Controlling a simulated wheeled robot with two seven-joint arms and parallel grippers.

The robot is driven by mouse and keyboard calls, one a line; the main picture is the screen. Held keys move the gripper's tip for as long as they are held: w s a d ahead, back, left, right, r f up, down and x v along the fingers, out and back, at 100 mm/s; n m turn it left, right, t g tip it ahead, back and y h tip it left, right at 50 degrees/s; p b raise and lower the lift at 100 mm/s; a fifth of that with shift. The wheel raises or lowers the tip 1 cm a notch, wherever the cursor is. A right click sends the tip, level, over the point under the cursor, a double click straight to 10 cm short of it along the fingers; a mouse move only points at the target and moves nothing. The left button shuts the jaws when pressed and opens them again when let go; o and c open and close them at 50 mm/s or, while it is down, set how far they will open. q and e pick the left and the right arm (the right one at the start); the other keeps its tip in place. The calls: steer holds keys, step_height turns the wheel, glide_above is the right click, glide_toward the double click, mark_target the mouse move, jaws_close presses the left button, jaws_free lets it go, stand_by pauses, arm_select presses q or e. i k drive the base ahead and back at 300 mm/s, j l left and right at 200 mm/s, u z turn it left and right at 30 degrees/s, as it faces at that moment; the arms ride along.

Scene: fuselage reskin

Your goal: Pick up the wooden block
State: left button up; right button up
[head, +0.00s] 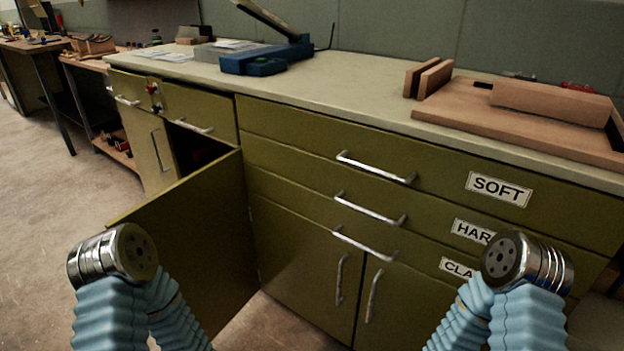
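A long wooden block (552,101) lies on a flat wooden board (470,115) at the right end of the worktop. Two smaller wooden pieces (436,79) stand on edge side by side at the board's left end. I cannot tell which of these is the wooden block of the task. My two arms show at the bottom left and bottom right as blue sleeves with round metal joints, in front of the cabinet and well below the worktop. No gripper fingers of either arm are in view.
The pale worktop (350,85) is clear between the blue tool (265,58) and the board. Below it stands a green cabinet with labelled drawers (300,130). A cabinet door (200,235) stands open toward me at left. A workbench (35,45) stands at far left.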

mark_target(592, 110)
steer(key=k+z, duration=0.2)
steer(key=z, duration=0.95)
